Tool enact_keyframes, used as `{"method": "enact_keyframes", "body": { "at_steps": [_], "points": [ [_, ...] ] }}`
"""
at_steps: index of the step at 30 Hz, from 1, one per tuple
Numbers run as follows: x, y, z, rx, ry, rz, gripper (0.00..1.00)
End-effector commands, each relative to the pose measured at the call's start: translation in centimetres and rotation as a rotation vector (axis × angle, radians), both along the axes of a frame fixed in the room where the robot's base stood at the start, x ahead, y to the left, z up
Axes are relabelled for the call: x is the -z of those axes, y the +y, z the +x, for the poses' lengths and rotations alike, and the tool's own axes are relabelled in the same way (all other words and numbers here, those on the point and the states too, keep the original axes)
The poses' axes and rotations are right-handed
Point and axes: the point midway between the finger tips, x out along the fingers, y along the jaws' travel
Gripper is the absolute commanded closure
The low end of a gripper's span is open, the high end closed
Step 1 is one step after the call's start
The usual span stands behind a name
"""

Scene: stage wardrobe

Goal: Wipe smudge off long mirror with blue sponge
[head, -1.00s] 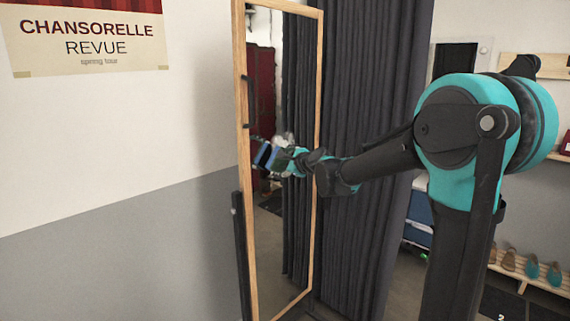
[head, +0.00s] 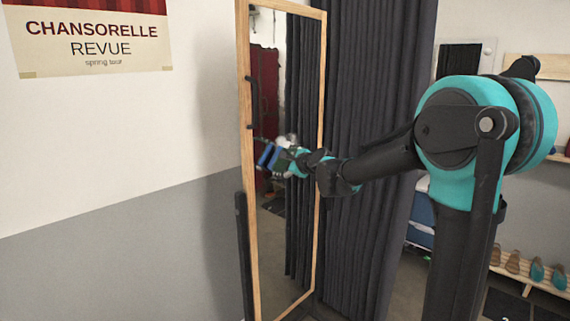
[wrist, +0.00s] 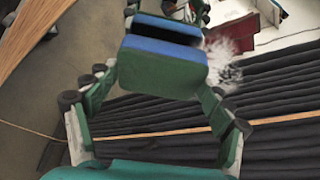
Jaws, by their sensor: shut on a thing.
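The blue sponge (wrist: 163,66) is held between the green fingers of my gripper (wrist: 158,88) in the wrist view. In the head view the sponge (head: 277,158) is at the long mirror's glass, with its reflection just left of it. The long mirror (head: 322,120) has a wooden frame and stands upright. The wrist view shows a narrow dark gap between the sponge and its reflection; contact with the glass is unclear. A whitish smudge (wrist: 226,58) lies right of the sponge in the wrist view. It also shows just above my gripper (head: 284,160) in the head view.
A dark curtain (head: 370,90) hangs behind and right of the mirror. A wall with a revue poster (head: 95,45) is on the left. A low shoe rack (head: 530,275) stands at the right. The mirror's frame edge (wrist: 30,40) crosses the upper left of the wrist view.

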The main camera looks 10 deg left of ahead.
Motion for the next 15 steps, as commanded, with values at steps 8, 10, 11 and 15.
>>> {"method": "enact_keyframes", "body": {
  "at_steps": [8, 10, 11, 15],
  "points": [
    [0.0, 0.41, 0.33, 0.0, -0.001, -0.001, 0.43],
    [0.0, 0.51, 0.4, 0.0, 0.0, 0.0, 0.43],
    [0.0, 0.56, 0.43, 0.0, 0.0, 0.0, 0.43],
    [-0.01, 0.77, 0.56, 0.0, 0.001, 0.001, 0.43]
  ]
}}
